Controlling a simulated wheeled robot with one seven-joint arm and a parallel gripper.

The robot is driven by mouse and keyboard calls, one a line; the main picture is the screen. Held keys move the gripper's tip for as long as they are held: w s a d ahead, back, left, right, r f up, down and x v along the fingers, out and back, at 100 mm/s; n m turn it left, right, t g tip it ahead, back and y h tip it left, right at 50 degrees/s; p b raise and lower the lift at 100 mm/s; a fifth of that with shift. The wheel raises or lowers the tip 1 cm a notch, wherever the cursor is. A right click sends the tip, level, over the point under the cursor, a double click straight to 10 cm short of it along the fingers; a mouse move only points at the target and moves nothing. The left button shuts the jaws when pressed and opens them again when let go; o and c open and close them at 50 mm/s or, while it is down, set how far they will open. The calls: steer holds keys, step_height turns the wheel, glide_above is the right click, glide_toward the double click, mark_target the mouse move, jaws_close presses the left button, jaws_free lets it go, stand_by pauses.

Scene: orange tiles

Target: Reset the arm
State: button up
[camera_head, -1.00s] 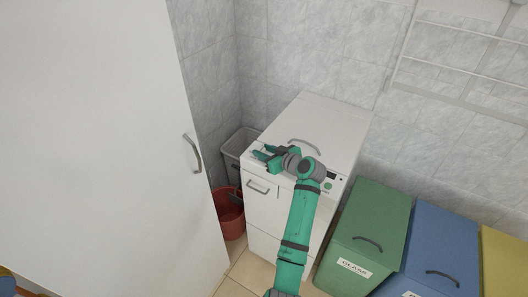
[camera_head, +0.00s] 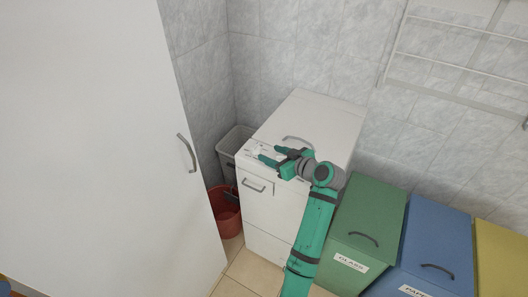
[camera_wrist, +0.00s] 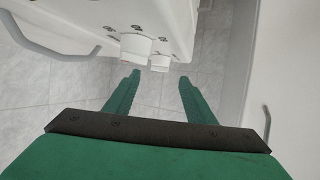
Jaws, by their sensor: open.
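My gripper (camera_head: 268,155) is teal with dark grey joints. In the head view it is in front of the upper part of a white washing machine (camera_head: 318,125), its fingers pointing left. In the wrist view my gripper (camera_wrist: 158,88) shows two green fingers spread apart with nothing between them. Whether it touches the machine cannot be told. My forearm hides part of the machine's front.
A white cabinet door (camera_head: 90,140) with a grey handle fills the left. A red bucket (camera_head: 228,215) and a grey bin (camera_head: 232,145) stand beside the machine. Green (camera_head: 365,220), blue (camera_head: 435,240) and yellow (camera_head: 500,255) bins line the right. A wall rack (camera_head: 460,60) hangs above.

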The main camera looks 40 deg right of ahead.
steer(key=shift+v, duration=1.1)
